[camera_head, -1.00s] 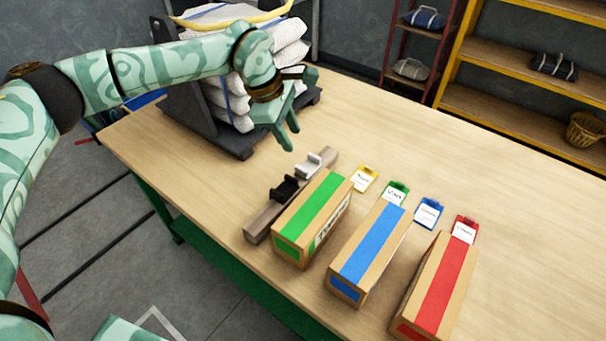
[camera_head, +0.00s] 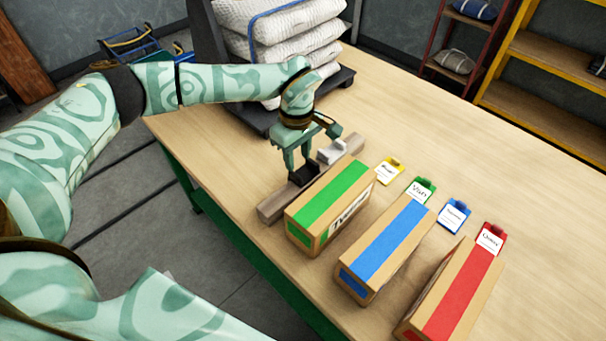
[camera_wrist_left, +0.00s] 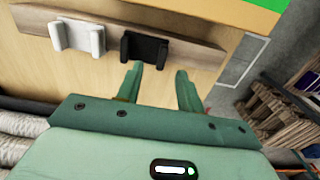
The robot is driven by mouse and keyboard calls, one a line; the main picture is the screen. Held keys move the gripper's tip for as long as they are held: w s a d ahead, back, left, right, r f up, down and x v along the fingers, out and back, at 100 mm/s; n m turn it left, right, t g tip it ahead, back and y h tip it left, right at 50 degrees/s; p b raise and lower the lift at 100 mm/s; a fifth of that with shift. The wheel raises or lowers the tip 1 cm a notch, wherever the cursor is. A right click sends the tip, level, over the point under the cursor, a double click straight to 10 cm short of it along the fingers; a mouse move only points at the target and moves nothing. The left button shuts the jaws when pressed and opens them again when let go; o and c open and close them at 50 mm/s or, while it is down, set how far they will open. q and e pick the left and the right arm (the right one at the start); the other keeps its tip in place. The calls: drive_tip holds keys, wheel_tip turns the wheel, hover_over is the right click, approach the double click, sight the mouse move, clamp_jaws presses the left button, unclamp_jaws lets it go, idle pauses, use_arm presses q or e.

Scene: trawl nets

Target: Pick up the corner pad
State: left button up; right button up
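Two small bracket-shaped pads sit on a wooden bar (camera_head: 270,209): a black corner pad (camera_head: 304,175) and a white one (camera_head: 331,152). The wrist view shows the black pad (camera_wrist_left: 146,48) and, left of it, the white pad (camera_wrist_left: 78,35). My left gripper (camera_head: 299,162) points down just above the black pad and partly covers it in the head view. In the wrist view its two fingers (camera_wrist_left: 158,72) are apart with nothing between them, close to the black pad. My right gripper is not in view.
Boxes with green (camera_head: 331,203), blue (camera_head: 384,247) and red (camera_head: 457,294) stripes stand right of the bar. Several coloured tags lie behind them, including a yellow one (camera_head: 390,171). White sacks (camera_head: 280,40) are stacked at the back. The table's right side (camera_head: 540,190) is clear.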

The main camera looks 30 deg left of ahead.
sight(294, 173)
use_arm(q)
drive_tip(key=f, duration=0.2)
drive_tip(key=a+f+b, duration=0.1)
drive_tip(key=f, duration=0.2)
drive_tip(key=shift+s+f, duration=0.1)
drive_tip(key=shift+f, duration=0.5)
drive_tip(key=shift+r, duration=0.1)
clamp_jaws()
